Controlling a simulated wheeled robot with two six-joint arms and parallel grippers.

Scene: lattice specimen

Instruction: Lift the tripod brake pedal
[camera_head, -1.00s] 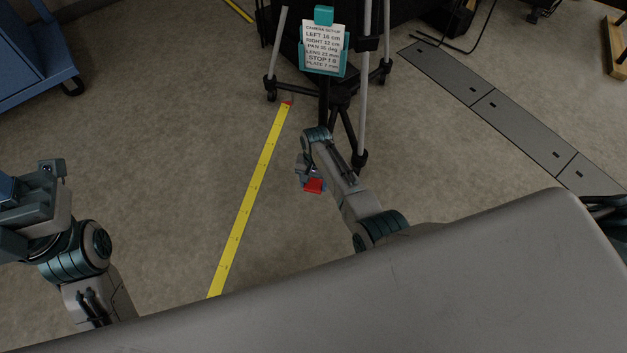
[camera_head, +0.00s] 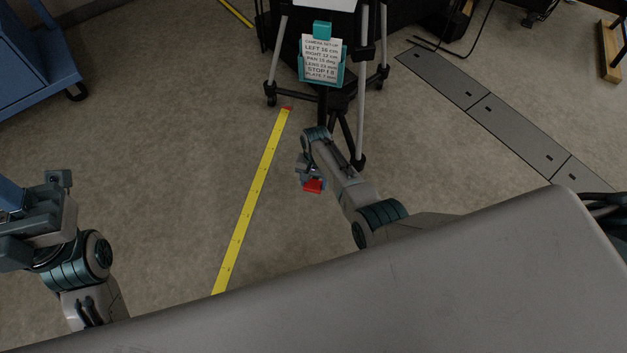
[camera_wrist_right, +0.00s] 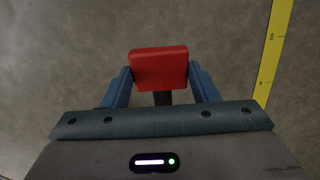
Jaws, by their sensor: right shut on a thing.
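The red brake pedal (camera_head: 313,186) is low over the floor near the foot of the tripod (camera_head: 358,140). My right gripper (camera_head: 312,183) is shut on it. In the right wrist view the red pedal (camera_wrist_right: 158,66) sits between the blue fingers of my right gripper (camera_wrist_right: 160,80), with a dark stem below it. I cannot tell from the view whether it is off the floor. My left gripper (camera_head: 20,205) is at the left edge, partly cut off, away from the tripod; I cannot tell its opening.
A card with camera set-up lines (camera_head: 321,62) sits in a teal holder on the tripod. A yellow tape measure (camera_head: 250,200) lies on the floor left of the pedal. A blue cart (camera_head: 35,55) stands at upper left. Grey floor plates (camera_head: 490,105) run at right.

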